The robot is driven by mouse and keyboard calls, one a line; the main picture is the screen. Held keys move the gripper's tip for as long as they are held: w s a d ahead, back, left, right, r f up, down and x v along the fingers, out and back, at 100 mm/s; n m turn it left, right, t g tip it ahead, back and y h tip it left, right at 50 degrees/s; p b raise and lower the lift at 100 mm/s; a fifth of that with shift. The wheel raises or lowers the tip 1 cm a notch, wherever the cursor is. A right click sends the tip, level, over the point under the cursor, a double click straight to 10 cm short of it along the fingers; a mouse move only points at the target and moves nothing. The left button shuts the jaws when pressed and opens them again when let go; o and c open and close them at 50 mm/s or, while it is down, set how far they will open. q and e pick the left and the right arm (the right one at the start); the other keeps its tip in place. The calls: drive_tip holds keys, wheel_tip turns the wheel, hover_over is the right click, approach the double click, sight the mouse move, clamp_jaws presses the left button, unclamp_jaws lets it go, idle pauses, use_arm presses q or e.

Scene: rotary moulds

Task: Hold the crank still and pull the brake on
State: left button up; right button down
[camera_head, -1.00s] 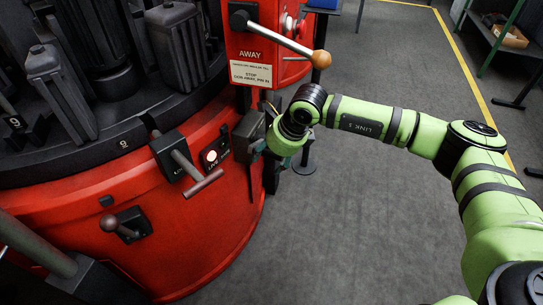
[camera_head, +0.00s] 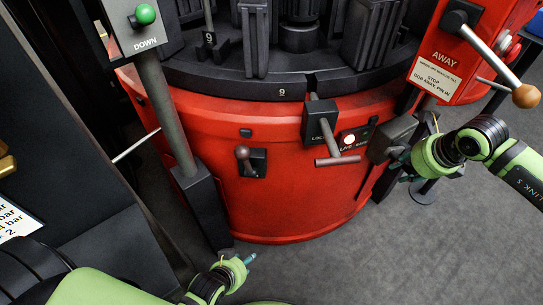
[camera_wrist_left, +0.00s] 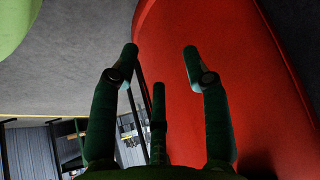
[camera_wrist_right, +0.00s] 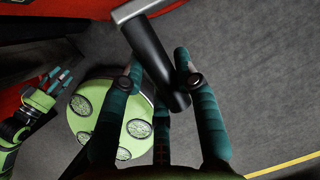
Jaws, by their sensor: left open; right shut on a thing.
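My right gripper (camera_wrist_right: 160,80) is shut on a dark cylindrical handle (camera_wrist_right: 152,58), which I take as the crank's grip; a grey metal bar (camera_wrist_right: 140,9) joins its top. In the head view this gripper (camera_head: 400,160) is beside a dark box on the red drum, and the handle is mostly hidden. My left gripper (camera_head: 249,260) is low in front of the drum, open and empty; in its wrist view the fingers (camera_wrist_left: 158,55) are apart beside red housing. A short ball-knobbed lever (camera_head: 242,154) stands on the drum front. No visible label names the brake.
The red drum (camera_head: 280,205) bears a T-handle (camera_head: 333,160) and a lit indicator (camera_head: 348,141). A wooden-knobbed lever (camera_head: 495,58) juts from the AWAY box (camera_head: 437,78). A post (camera_head: 166,115) with a green DOWN button (camera_head: 145,14) stands at left. Grey floor (camera_head: 370,260) is clear at front right.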

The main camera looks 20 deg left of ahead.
sight(247, 163)
use_arm(q)
drive_tip(key=w+d+r+t, duration=0.1)
drive_tip(key=w+r+t, duration=0.1)
drive_tip(key=r+t, duration=0.35)
drive_tip(key=w+r+t, duration=0.2)
drive_tip(key=w+r, duration=0.1)
drive_tip(key=r, duration=0.5)
drive_tip(key=s+a+r+n+t+y, duration=0.15)
drive_tip(key=r+t, duration=0.25)
drive_tip(key=r, duration=0.4)
drive_tip(key=s+r+t, duration=0.2)
drive_tip(key=r+t, duration=0.2)
drive_tip(key=r, duration=0.3)
drive_tip(key=x, duration=1.1)
drive_tip(key=shift+w+r, duration=0.25)
clamp_jaws()
